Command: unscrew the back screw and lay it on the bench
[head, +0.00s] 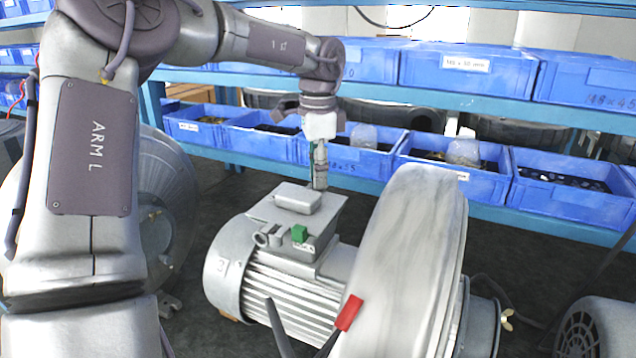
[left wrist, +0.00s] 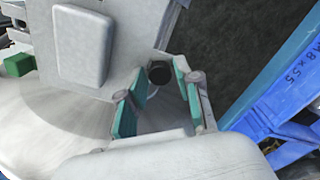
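The grey blower (head: 300,290) stands with its motor at left and its round housing (head: 415,260) at right. A grey terminal box (head: 322,222) with a raised lid sits on the motor. My left gripper (head: 319,182) points down at the back edge of this box. In the left wrist view a small dark round head, apparently the back screw (left wrist: 159,72), sits between the teal-padded fingertips of my left gripper (left wrist: 161,78). The fingers look apart, with a narrow gap around it; contact is hard to judge. The screw is hidden in the head view. My right gripper is out of view.
Blue bins (head: 350,155) line a rack behind the blower, close to my left gripper. Dark bare surface (head: 560,240) shows at right.

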